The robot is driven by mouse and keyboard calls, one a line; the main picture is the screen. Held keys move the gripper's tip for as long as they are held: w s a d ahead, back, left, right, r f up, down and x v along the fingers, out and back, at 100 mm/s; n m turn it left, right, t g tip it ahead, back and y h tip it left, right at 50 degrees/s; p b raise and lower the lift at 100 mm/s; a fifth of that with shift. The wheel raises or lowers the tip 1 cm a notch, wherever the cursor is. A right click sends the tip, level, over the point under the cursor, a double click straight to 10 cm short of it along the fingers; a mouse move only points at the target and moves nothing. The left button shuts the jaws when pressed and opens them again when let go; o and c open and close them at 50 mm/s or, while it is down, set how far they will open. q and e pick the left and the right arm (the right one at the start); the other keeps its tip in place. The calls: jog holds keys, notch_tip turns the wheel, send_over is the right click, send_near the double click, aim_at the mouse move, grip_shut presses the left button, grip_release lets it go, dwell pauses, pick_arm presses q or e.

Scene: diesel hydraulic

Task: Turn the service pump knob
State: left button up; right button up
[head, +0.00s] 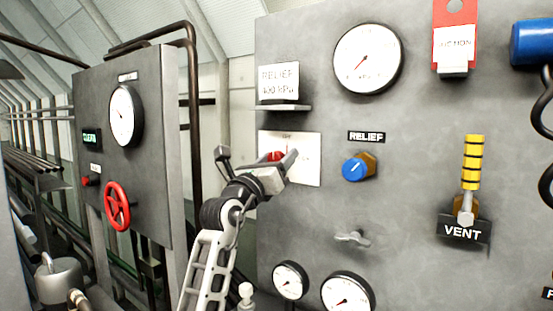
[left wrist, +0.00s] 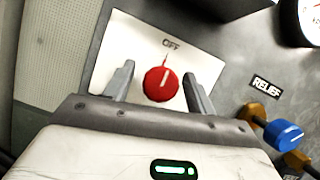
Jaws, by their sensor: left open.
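In the head view the red knob (head: 275,156) shows partly behind my gripper, on the white plate (head: 308,160). My left gripper (head: 257,155) is open in front of the plate. In the left wrist view its two fingers (left wrist: 157,82) stand on either side of the knob, apart from it, with nothing held. I cannot tell the exact gap in depth. My right gripper is not in view.
A blue RELIEF knob (head: 356,168) is right of the plate. A yellow-handled VENT valve (head: 472,165) is farther right. A small ledge with a RELIEF sign (head: 279,84) juts out above. Gauges (head: 368,58) are on the panel. A red handwheel (head: 117,206) is on the left panel.

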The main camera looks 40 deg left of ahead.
pick_arm(q)
jog(key=c, duration=1)
